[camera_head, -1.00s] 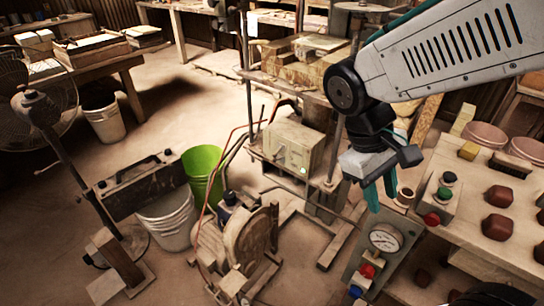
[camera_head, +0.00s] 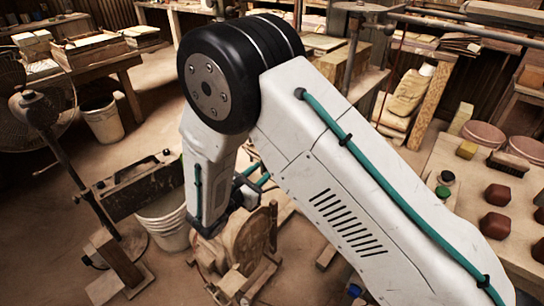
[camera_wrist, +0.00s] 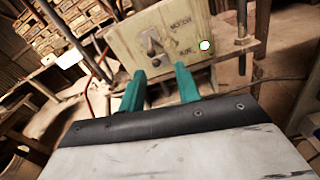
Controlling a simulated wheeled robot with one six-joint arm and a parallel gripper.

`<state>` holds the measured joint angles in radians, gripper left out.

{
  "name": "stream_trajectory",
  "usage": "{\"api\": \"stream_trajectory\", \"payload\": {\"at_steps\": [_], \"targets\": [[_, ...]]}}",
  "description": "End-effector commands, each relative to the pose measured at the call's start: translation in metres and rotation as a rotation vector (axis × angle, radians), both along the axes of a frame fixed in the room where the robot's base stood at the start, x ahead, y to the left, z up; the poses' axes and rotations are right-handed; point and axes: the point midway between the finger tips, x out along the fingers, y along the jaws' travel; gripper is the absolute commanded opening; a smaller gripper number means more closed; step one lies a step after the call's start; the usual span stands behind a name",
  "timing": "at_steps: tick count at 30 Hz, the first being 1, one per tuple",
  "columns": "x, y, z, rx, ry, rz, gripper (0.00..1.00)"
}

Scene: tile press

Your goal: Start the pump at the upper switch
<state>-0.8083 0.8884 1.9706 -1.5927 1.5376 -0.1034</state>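A beige switch box (camera_wrist: 176,36) stands ahead in the wrist view. On its face is a metal toggle switch (camera_wrist: 155,38) with dark parts below it; its exact position is hard to tell. Blurred lettering, the upper word looking like "MOTOR", is beside it. A lit pale green lamp (camera_wrist: 205,45) is at the right of the face. My gripper (camera_wrist: 159,72) has its two teal fingers apart, with nothing between them, below the toggle in the picture; I cannot tell the gap to the box. In the head view my arm hides the box, and the fingers show only partly.
A post (camera_wrist: 242,20) rises at the right of the box, with a shelf edge by it. In the head view, a round wooden-sided machine (camera_head: 247,240) and a white bucket (camera_head: 165,222) stand low on the floor. A table with reddish blocks (camera_head: 497,195) is at right.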

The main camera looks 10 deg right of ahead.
Motion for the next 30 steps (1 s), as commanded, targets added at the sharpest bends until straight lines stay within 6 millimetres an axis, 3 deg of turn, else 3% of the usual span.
{"api": "stream_trajectory", "payload": {"at_steps": [4,15,28,30], "targets": [[0.014,0.002,0.006,-0.019,-0.02,0.036,0.33],[0.057,-0.036,0.006,-0.019,-0.019,0.032,0.33],[0.067,-0.044,0.006,-0.018,-0.018,0.034,0.33],[0.067,-0.044,0.006,-0.018,-0.018,0.034,0.17]]}}
